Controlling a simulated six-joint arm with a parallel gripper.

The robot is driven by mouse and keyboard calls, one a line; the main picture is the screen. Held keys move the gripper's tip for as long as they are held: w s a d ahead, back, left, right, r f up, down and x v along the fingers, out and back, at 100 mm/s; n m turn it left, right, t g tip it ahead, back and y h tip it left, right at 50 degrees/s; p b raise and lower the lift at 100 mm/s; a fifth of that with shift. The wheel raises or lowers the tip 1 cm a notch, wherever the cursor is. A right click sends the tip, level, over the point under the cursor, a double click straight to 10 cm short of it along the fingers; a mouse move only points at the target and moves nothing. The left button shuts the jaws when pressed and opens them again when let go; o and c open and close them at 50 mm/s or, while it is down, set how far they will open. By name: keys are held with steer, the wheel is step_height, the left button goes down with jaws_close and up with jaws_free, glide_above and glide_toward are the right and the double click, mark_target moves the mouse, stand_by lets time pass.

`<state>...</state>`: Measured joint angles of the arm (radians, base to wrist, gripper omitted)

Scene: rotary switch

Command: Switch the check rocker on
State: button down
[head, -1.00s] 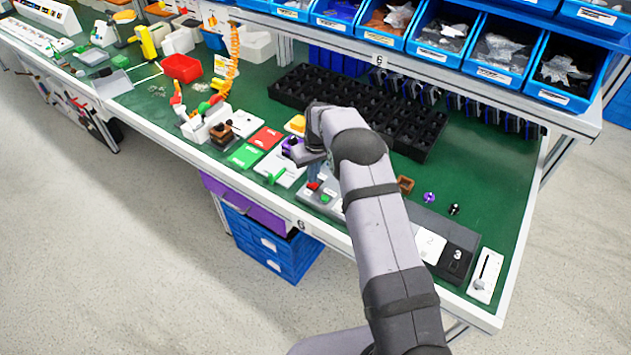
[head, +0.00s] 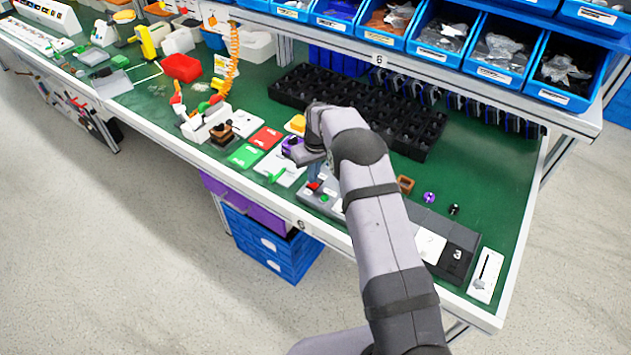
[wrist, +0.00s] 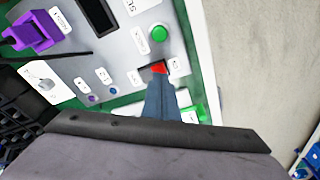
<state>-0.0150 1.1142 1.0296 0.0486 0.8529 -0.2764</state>
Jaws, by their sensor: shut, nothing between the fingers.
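The red rocker (wrist: 157,68) sits in a dark slot on a light grey panel (wrist: 185,70), between small white labels whose text I cannot read. It also shows in the head view (head: 312,186), partly covered. I take it to be the check rocker. My gripper (wrist: 160,82) is shut and empty, its fingers pointing down at the panel. The fingertips are at the near edge of the rocker and hide part of it. I cannot tell whether they touch it, or which way the rocker is tilted. In the head view my gripper (head: 315,181) is over the panel.
A round green button (wrist: 158,34) is just beyond the rocker. A purple part (wrist: 38,30) and a white knob plate (wrist: 40,80) lie left. The bench's front edge (head: 255,195) is close. A black tray (head: 370,112) stands behind my arm.

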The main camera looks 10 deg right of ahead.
steer(key=shift+f+b, duration=0.4)
steer(key=shift+f, duration=0.2)
steer(key=shift+r, duration=0.1)
step_height(320, 180, up, 7)
steer(key=p, duration=0.4)
stand_by(0.8)
stand_by(0.4)
steer(key=s+d+r+m, duration=0.1)
steer(key=s+r, duration=0.4)
steer(key=s, duration=0.3)
steer(key=s+r, duration=0.4)
steer(key=s, duration=0.3)
steer(key=s+m+g, duration=0.1)
steer(key=s+m, duration=0.1)
steer(key=s, duration=2)
steer(key=shift+s+d+r+g, duration=0.15)
steer(key=shift+d+r+g, duration=0.25)
